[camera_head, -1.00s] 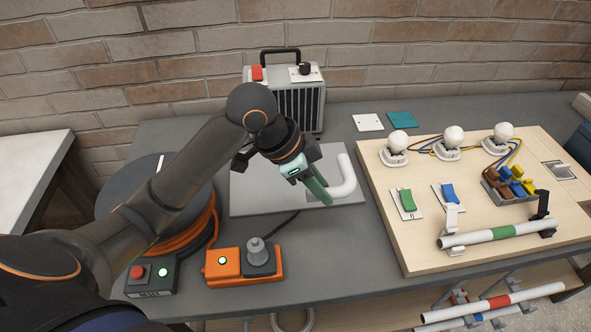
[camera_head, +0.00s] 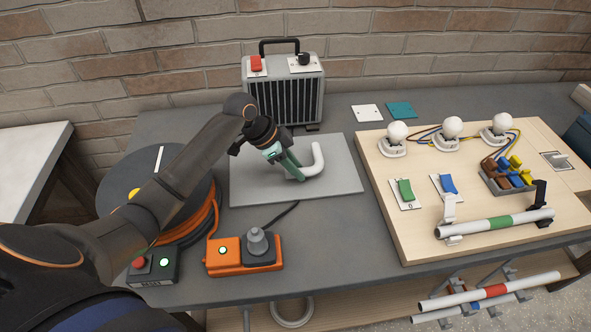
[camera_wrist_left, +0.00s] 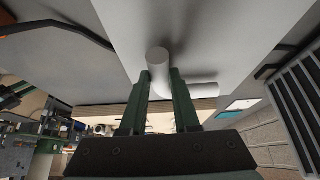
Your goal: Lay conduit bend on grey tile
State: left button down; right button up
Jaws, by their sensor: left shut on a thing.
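The conduit bend (camera_head: 318,160) is a white curved pipe in my left gripper (camera_head: 298,176), over the large grey plate (camera_head: 338,184) on the bench. This plate is the only grey tile-like piece I can make out. The green fingers are shut on the bend. In the left wrist view the bend (camera_wrist_left: 158,58) shows its round end between the fingertips (camera_wrist_left: 160,75), and its other leg points right. Its shadow falls on the plate; I cannot tell whether it touches. My right gripper is not in view.
A heater (camera_head: 284,90) stands behind the plate. A cable reel (camera_head: 120,180) and an orange socket box (camera_head: 224,256) are left and in front. A wooden board (camera_head: 400,228) with lamps and switches fills the right. White (camera_head: 366,113) and teal (camera_head: 401,110) tiles lie behind.

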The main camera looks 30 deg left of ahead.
pick_arm(q)
jog(key=shift+f, duration=0.75)
jog(key=shift+f, duration=0.1)
jog(key=c, duration=0.6)
grip_release()
jog(key=shift+c, duration=0.2)
jog(key=shift+r, duration=0.2)
jog(key=v, duration=1.2)
jog(key=shift+b, duration=0.35)
jog(key=shift+d+f, duration=0.1)
